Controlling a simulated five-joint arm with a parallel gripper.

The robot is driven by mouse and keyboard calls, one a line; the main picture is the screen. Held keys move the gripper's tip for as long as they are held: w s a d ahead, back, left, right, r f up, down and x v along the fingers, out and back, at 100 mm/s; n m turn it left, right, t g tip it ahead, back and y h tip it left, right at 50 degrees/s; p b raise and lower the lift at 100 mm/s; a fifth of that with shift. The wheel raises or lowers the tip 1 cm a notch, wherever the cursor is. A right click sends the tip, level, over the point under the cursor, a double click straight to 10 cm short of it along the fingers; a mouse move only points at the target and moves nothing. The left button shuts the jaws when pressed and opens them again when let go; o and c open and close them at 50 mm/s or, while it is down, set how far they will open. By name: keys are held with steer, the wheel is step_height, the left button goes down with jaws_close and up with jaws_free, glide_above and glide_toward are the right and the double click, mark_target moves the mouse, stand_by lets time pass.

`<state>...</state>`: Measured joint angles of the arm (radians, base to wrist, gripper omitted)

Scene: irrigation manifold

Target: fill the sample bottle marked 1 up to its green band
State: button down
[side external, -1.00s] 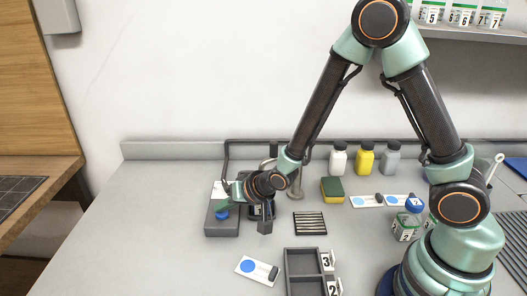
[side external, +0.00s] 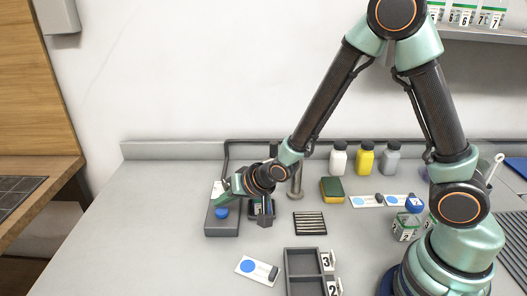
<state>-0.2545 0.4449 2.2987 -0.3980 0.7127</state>
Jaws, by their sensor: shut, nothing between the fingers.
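Right of the block, a small dark stand with a number label (side external: 257,208) shows partly under my wrist. A bottle there, its mark and its liquid level cannot be made out.
A white card with a blue disc (side external: 248,266) and a dark grey tray with tags 3 and 2 (side external: 304,251) lie in front. A slatted drain (side external: 310,223), a sponge (side external: 332,190) and white, yellow and grey bottles (side external: 365,160) stand behind. The bench's left front is clear.

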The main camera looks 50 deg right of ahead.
mark_target(225, 213)
steer(key=shift+r, duration=2.55)
steer(key=shift+r, duration=0.1)
steer(key=s+d+r+n+g+h, duration=0.1)
steer(key=s+d+r+n, duration=0.1)
steer(key=s+d+r, duration=0.4)
steer(key=s+d+r+n+g+h, duration=0.1)
steer(key=s+d+r, duration=0.4)
steer(key=s, duration=0.5)
step_height(225, 213, up, 2)
steer(key=shift+s+d+n+g, duration=0.35)
steer(key=shift+n+g, duration=0.25)
steer(key=shift+n, duration=0.5)
